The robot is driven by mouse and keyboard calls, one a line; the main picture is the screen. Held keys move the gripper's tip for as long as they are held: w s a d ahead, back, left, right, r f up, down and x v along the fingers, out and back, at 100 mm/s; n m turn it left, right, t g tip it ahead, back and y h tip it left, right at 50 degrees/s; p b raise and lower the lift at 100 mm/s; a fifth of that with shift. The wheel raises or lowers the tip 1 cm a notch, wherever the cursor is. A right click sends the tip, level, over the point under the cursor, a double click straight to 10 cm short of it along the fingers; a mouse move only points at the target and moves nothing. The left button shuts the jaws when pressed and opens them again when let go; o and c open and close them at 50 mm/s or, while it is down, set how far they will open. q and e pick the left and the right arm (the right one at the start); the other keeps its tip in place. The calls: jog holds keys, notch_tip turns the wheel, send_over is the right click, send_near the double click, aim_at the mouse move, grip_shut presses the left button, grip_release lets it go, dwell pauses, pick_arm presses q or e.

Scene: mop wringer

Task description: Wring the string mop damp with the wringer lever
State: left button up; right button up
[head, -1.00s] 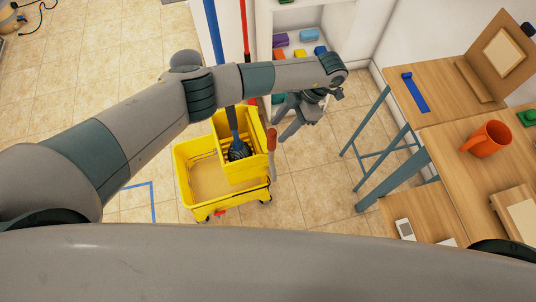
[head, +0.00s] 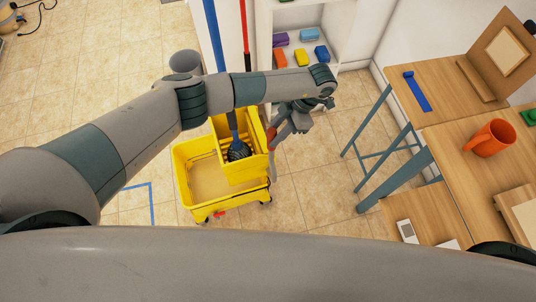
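The string mop stands with its blue handle (head: 212,32) rising past my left arm and its dark head (head: 238,151) down in the yellow wringer (head: 248,173). The wringer sits on the right part of the yellow bucket (head: 197,205). The wringer lever, with a red grip (head: 271,134), stands up at the wringer's right side. My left gripper (head: 277,126) is right at the grip, its fingers apart on either side of it as far as I can see; contact is unclear. My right gripper is out of view.
A white shelf (head: 341,42) with coloured blocks stands behind the gripper. Wooden tables on the right hold an orange mug (head: 489,138) and a blue strip (head: 417,92). A red pole (head: 245,32) stands behind the bucket.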

pick_arm(q)
grip_shut()
jog(key=shift+s+a+p, duration=0.2)
jog(key=shift+a+p, duration=0.15)
jog(key=shift+a, duration=0.15)
jog(key=s+a+f+p, duration=0.1)
jog(key=s+a+p, duration=0.1)
jog(key=a, duration=0.4)
jog(key=shift+s, duration=0.45)
jog(key=shift+f, duration=0.1)
jog(key=s+a+f+p, duration=0.1)
jog(key=s+a+f, duration=0.1)
jog(key=a, duration=0.7)
jog(key=shift+s+a+f, duration=0.15)
jog(key=shift+s+a, duration=0.1)
jog(key=shift+s, duration=0.15)
